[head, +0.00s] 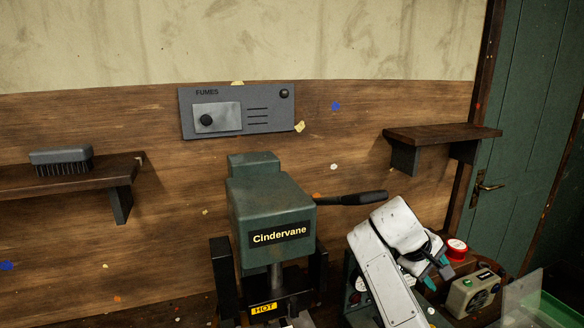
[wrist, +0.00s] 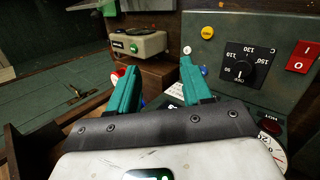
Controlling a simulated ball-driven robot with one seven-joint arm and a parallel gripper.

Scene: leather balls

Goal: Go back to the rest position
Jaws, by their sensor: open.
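My gripper (head: 437,274) is at the lower right in the head view, at the end of my white arm, to the right of the green Cindervane press (head: 270,205). In the wrist view its two teal fingers (wrist: 160,68) stand apart with nothing between them, so it is open and empty. The fingers point towards a small beige box (wrist: 138,43), and the press's control panel (wrist: 245,60) with its dial and red switch is close on the right.
A black lever (head: 350,198) sticks out from the press above my arm. A red-topped tin (head: 456,249) and the beige box (head: 474,294) stand near my gripper. A clear panel (head: 525,300) is farther right. Wall shelves (head: 440,134) and a grey fumes unit (head: 238,110) are higher up.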

